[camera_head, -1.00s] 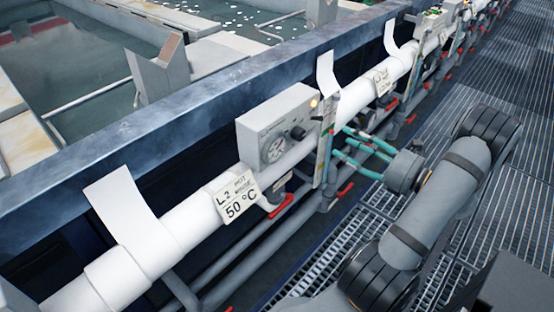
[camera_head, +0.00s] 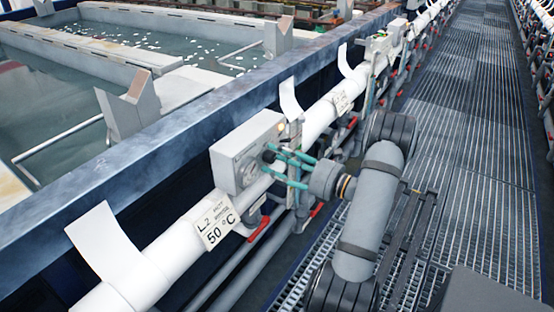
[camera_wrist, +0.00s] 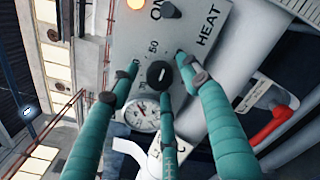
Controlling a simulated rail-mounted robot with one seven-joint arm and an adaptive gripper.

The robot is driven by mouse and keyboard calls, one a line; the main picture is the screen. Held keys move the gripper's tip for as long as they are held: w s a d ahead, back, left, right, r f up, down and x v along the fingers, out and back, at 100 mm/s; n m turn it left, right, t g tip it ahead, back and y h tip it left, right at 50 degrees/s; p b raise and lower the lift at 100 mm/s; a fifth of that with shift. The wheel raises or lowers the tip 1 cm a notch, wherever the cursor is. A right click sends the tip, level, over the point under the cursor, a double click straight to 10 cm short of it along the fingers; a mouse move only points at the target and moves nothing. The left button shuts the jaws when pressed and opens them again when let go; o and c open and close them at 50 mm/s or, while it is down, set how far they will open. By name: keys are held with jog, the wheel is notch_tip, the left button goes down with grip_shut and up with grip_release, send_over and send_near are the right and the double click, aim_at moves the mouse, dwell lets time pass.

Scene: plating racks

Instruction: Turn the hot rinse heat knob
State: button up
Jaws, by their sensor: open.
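The heat knob is a round black knob (camera_wrist: 159,74) with a pale mark, on a grey control box (camera_head: 228,148) lettered HEAT; a scale with numbers such as 50 and 70 surrounds it. In the head view the knob (camera_head: 268,156) shows dark at the fingertips. My gripper (camera_head: 275,155) has teal fingers and is open. In the wrist view the fingers reach around the knob, with tips on different sides of it. I cannot tell whether any finger touches it. A small switch (camera_wrist: 171,10) marked ON and an orange lamp (camera_wrist: 136,4) sit beyond the knob.
A round dial gauge (camera_wrist: 142,117) is beside the knob on the box. A white pipe (camera_head: 165,250) carries a 50 °C hot rinse tag (camera_head: 215,226). Red-handled valves (camera_head: 258,229) are below. The grated walkway (camera_head: 470,170) is clear to the right.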

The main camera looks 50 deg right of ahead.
jog(key=shift+w, duration=0.1)
jog(key=shift+c, duration=0.9)
jog(key=c, duration=1)
jog(key=shift+o, duration=0.2)
jog(key=shift+f+n+b, duration=0.1)
jog(key=shift+n+b, duration=0.2)
jog(key=shift+f+n+b, duration=0.1)
jog(key=shift+n+b, duration=1)
jog(key=shift+b, duration=0.05)
jog(key=shift+n+b, duration=1.25)
jog(key=shift+n, duration=0.25)
jog(key=shift+r, duration=0.2)
jog(key=o, duration=1.1)
